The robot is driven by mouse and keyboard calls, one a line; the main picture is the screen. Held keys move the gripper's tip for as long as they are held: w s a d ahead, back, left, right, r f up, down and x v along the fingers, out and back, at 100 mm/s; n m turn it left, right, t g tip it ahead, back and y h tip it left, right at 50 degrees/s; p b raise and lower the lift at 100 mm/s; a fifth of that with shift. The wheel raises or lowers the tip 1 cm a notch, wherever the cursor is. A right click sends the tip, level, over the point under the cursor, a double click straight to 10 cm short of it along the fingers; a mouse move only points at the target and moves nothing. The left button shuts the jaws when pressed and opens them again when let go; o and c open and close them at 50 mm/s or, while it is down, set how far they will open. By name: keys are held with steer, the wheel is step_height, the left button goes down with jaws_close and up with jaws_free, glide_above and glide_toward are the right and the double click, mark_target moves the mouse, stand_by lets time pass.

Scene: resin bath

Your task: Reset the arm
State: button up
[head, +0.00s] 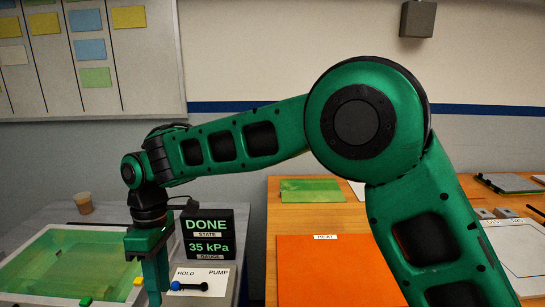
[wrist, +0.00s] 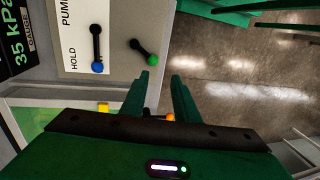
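My arm reaches across the head view to the left, and my gripper (head: 155,290) points down at the right edge of the resin bath. In the wrist view its two green fingers (wrist: 163,75) are apart, with nothing seen held between them. A HOLD/PUMP panel (head: 215,273) lies right of the gripper; its black lever has a blue knob (wrist: 97,67) at the HOLD end. A second black lever with a green knob (wrist: 152,59) is close to the left fingertip; I cannot tell whether they touch. An orange knob (wrist: 170,117) is partly hidden behind the gripper body.
The display (head: 208,235) reads DONE, 35 kPa. The white-framed bath (head: 95,228) holds a green sheet with yellow and green tabs on its edge. A cup (head: 84,203) stands behind it. An orange HEAT mat (head: 325,270) lies on the wooden table. Open floor (wrist: 245,75) shows below.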

steer(key=w+d+r+m+t, duration=0.1)
steer(key=w+d+r+m, duration=0.2)
steer(key=d, duration=0.6)
steer(key=w+d+r+m, duration=0.1)
steer(key=w+d+m, duration=0.1)
steer(key=w+d, duration=0.45)
steer(key=s+d+r+m, duration=0.1)
steer(key=d+m, duration=0.2)
steer(key=d, duration=0.9)
steer(key=d+r+m, duration=0.2)
steer(key=d+m, duration=0.2)
steer(key=d, duration=0.8)
steer(key=s+d+m, duration=0.3)
steer(key=s+d, duration=0.2)
steer(key=d, duration=0.4)
steer(key=s+d+m, duration=0.3)
steer(key=s+d, duration=0.2)
steer(key=d, duration=0.4)
steer(key=s+d+f+m, duration=0.2)
steer(key=s+d+m, duration=0.1)
steer(key=s, duration=0.4)
steer(key=s+d+f+m+t, duration=0.1)
steer(key=s+d+f+m, duration=0.1)
steer(key=s, duration=0.5)
steer(key=shift+s+d+f+m, duration=0.2)
steer(key=shift+d+f+m, duration=0.2)
steer(key=shift+d+m, duration=0.65)
steer(key=shift+d+n, duration=0.2)
steer(key=shift+n, duration=0.05)
